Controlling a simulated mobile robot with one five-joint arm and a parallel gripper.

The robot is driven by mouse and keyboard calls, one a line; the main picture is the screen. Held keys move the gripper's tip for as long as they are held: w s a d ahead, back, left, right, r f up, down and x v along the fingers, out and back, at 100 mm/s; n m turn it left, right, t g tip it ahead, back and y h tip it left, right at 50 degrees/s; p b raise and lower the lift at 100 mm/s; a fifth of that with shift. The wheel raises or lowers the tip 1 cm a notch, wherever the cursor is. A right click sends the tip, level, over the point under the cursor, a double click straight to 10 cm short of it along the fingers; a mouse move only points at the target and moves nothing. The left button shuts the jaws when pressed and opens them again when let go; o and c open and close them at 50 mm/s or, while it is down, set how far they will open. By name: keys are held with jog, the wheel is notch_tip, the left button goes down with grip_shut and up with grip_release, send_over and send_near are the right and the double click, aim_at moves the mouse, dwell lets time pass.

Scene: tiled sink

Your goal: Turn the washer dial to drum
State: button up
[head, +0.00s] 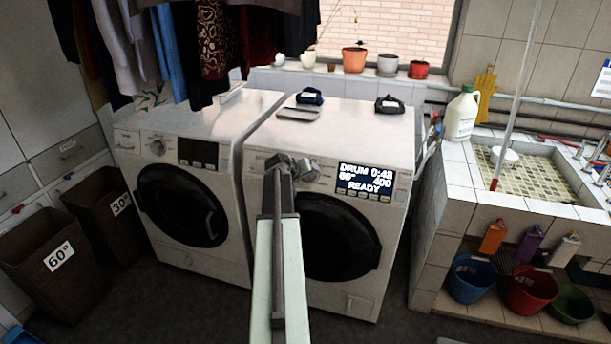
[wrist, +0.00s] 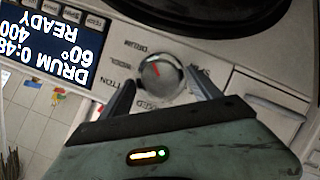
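The right washer (head: 340,290) is white, with a round dark door and a lit display (head: 366,182) reading DRUM 0:48, 60°, 400, READY. The display also shows upside down in the wrist view (wrist: 48,48). My gripper (head: 290,168) is at the washer's control panel. In the wrist view its two dark fingers (wrist: 164,82) are spread either side of the dial, with gaps visible between fingers and knob.
A second washer (head: 185,262) stands at left, under hanging clothes (head: 205,45). Laundry baskets (head: 50,250) stand at far left. A tiled sink (head: 455,185) is at right, with buckets (head: 470,280) below. Dark bundles (head: 390,104) and a small tray (head: 298,114) lie on the right washer's top.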

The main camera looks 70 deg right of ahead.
jog(key=p+v, duration=0.4)
jog(key=v, duration=0.3)
jog(key=shift+a+r+p, duration=0.2)
jog(key=shift+a+p, duration=0.15)
